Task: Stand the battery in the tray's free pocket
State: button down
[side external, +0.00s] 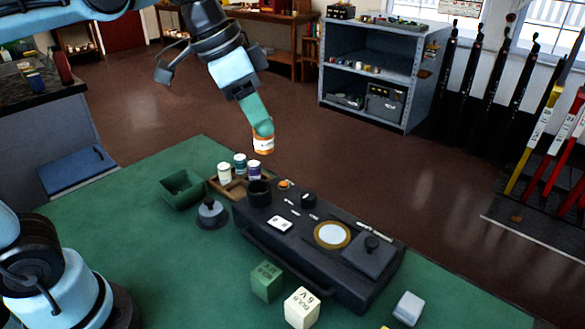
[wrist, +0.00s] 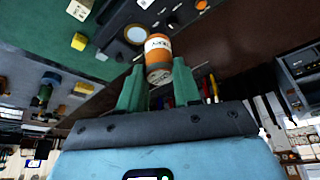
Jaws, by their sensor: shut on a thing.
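The battery (side external: 263,145), orange with a white label band, is held in the air above and slightly right of the tray in the side view. My gripper (side external: 262,128) is shut on it, with green fingers on either side. In the wrist view the battery (wrist: 158,56) sticks out between the fingertips (wrist: 158,76). The brown tray (side external: 229,194) stands on the green table behind the black panel and holds a white, a teal and a purple-white battery. The free pocket is not clearly seen, as the panel's black cylinder hides part of the tray.
A black control panel (side external: 320,232) with knobs and a round dial is just in front of the tray. A green open box (side external: 183,190) and a grey knobbed piece (side external: 211,214) stand left. Green (side external: 266,281) and cream (side external: 301,307) 6V blocks lie in front.

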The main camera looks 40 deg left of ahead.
jog(key=w+a+n+y, duration=0.1)
jog(key=w+a+n, duration=0.15)
jog(key=a, duration=0.55)
jog(key=w+a+n+y, duration=0.1)
jog(key=w+a+n, duration=0.15)
jog(key=a, duration=0.55)
jog(key=shift+t, duration=0.3)
jog(key=shift+w+a+f, duration=0.1)
jog(key=shift+f, duration=5.05)
jog(key=shift+w+a+f, duration=0.1)
jog(key=shift+f, duration=5)
jog(key=shift+f, duration=0.7)
jog(key=shift+c, duration=1.1)
grip_release()
notch_tip(320, 180, up, 6)
